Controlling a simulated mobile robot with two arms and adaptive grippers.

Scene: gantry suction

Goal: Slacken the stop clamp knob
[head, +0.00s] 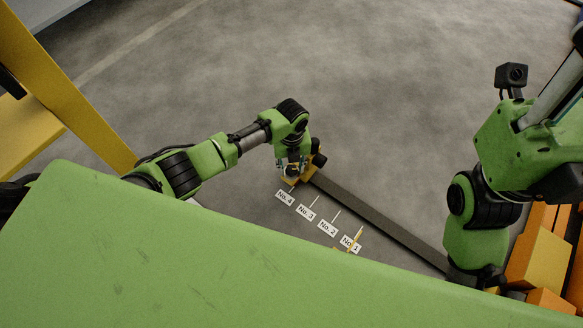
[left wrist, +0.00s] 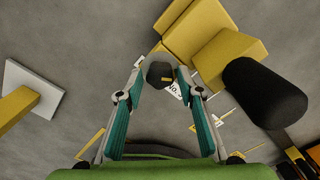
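My left gripper (head: 292,164) points down over the yellow clamp block (head: 305,173) at the far end of a dark rail (head: 380,222). In the left wrist view the stop clamp knob (left wrist: 160,73), dark with a small yellow mark, sits between the tips of its two teal-padded fingers (left wrist: 161,66). The tips are very close to the knob's sides; I cannot tell whether they touch it. The yellow block (left wrist: 200,30) lies just beyond. My right arm hangs at the right of the head view; its gripper is hidden.
Labels No. 4 (head: 285,198), No. 3 (head: 305,212), No. 2 (head: 327,228) and No. 1 (head: 350,244) stand along the rail with thin pale marks. A yellow pointer (head: 356,238) is at No. 1. Orange boxes (head: 537,257) stand at lower right. The grey floor behind is clear.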

